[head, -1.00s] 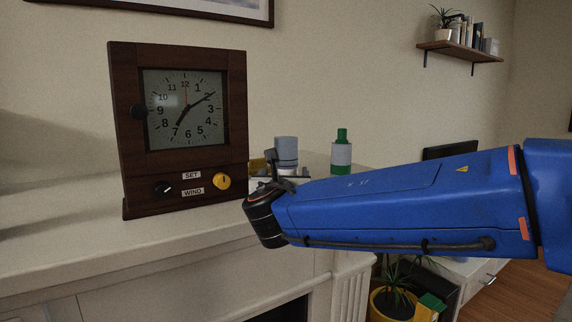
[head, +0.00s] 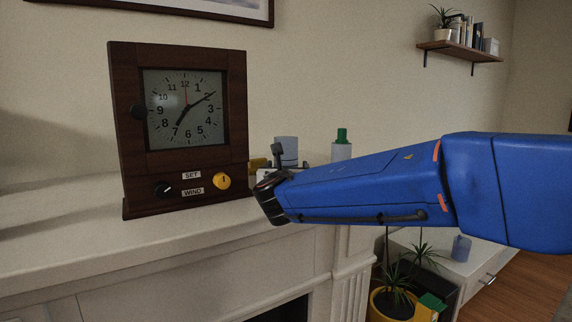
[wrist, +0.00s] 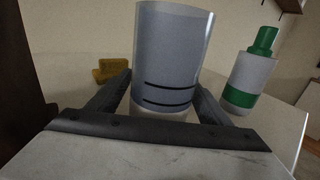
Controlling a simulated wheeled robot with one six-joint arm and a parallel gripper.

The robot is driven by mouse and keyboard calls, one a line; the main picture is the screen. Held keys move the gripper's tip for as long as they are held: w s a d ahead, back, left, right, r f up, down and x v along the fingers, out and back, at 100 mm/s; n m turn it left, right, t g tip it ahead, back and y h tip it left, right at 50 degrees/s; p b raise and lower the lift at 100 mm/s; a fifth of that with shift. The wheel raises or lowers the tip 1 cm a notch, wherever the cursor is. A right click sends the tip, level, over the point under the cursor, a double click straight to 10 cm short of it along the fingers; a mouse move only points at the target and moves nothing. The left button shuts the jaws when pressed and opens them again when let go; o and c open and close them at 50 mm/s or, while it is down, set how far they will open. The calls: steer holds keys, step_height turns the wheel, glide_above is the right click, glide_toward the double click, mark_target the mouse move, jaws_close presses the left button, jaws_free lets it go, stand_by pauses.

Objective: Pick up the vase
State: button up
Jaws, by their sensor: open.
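The vase appears to be a grey-blue cylinder (wrist: 173,50) with dark stripes near its base, upright on the white mantel. In the head view the vase (head: 286,146) stands right of the clock, its lower part hidden by my gripper (head: 280,158). In the wrist view my gripper (wrist: 162,88) is open, with one dark finger on each side of the vase. Gaps seem to show beside it, and I cannot tell whether either finger touches it.
A green and white bottle (wrist: 252,75) stands close to the right of the vase. A yellow object (wrist: 112,70) lies behind it to the left. The dark wooden clock (head: 182,60) stands left on the mantel (head: 70,255). A wall is behind.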

steer(key=shift+c, duration=0.2)
steer(key=c, duration=1.2)
steer(key=shift+r, duration=0.1)
